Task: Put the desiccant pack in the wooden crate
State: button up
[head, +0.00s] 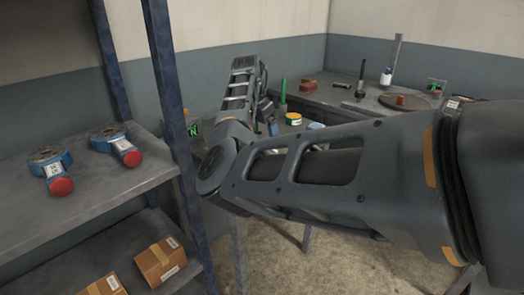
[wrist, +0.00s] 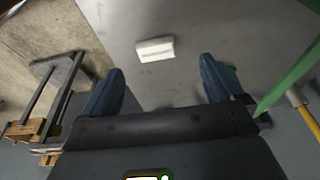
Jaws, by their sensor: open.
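A small white pack with faint print, which looks like the desiccant pack (wrist: 155,49), lies on a grey surface in the wrist view. My gripper (wrist: 161,66) is open, with its two blue fingers apart. The pack shows beyond the fingertips, between them in the picture, and nothing is held. In the head view my arm covers much of the bench, and I cannot make out the pack there. I cannot identify the wooden crate for sure; wooden pieces (wrist: 27,129) show at the left edge of the wrist view.
A metal shelf (head: 100,200) at left holds two blue-and-red parts (head: 117,146) above and cardboard boxes (head: 160,262) below. A bench (head: 345,101) at the back carries a brown block (head: 310,85), a bottle (head: 386,77) and a round plate (head: 425,103). A green bar (wrist: 290,78) runs near my right finger.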

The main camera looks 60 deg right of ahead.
jog(key=shift+s+x, duration=0.2)
jog(key=shift+x, duration=1.55)
jog(key=shift+s+x, duration=0.2)
jog(key=shift+x, duration=1.6)
jog(key=shift+d, duration=0.15)
jog(key=shift+c, duration=0.4)
jog(key=c, duration=1.1)
jog(key=shift+r, duration=0.1)
jog(key=shift+c, duration=0.2)
